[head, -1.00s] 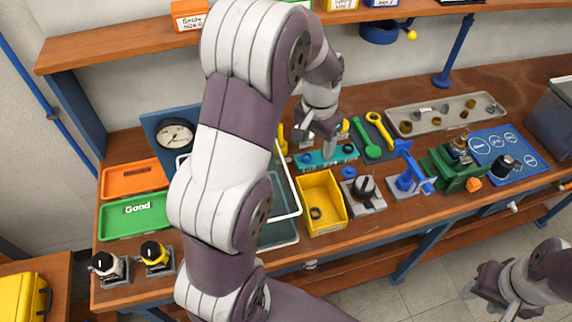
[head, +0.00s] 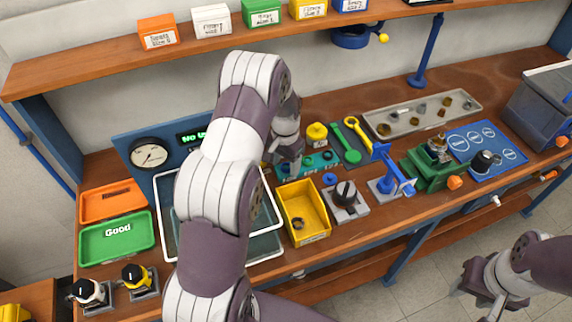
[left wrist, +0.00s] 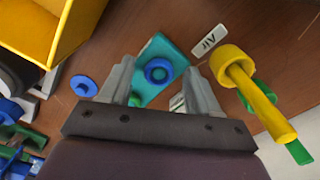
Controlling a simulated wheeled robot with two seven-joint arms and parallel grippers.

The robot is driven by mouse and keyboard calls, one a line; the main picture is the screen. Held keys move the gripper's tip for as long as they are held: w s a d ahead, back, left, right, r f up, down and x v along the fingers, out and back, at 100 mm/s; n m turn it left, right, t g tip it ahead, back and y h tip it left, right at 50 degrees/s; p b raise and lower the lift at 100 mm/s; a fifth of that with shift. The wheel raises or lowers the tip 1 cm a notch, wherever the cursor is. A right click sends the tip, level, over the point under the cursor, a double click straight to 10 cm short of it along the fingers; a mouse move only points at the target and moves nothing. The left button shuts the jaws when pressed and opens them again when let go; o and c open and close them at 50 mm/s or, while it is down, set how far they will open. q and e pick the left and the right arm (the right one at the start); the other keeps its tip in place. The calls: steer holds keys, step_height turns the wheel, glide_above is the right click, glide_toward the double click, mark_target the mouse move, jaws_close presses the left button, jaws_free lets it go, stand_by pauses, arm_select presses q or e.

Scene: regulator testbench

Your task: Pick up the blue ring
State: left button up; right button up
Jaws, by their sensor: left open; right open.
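A blue ring (left wrist: 158,71) sits on a teal board (left wrist: 160,50) in the left wrist view. The teal board (head: 318,163) also shows in the head view, partly hidden by my left arm. My left gripper (left wrist: 158,88) is open and empty, with its fingers on either side of the blue ring in the picture; I cannot tell the height between them. A second round blue piece (left wrist: 83,86) lies on the table left of the fingers. It also shows in the head view (head: 329,179). My right gripper (head: 470,288) is open and empty, off the table's front.
A yellow bin (head: 303,232) stands close to the teal board, with a dark ring inside. A grey tray (head: 395,127) and blue mat (head: 487,139) lie further right.

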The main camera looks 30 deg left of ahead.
arm_select(q)
steer(key=c, duration=1.1)
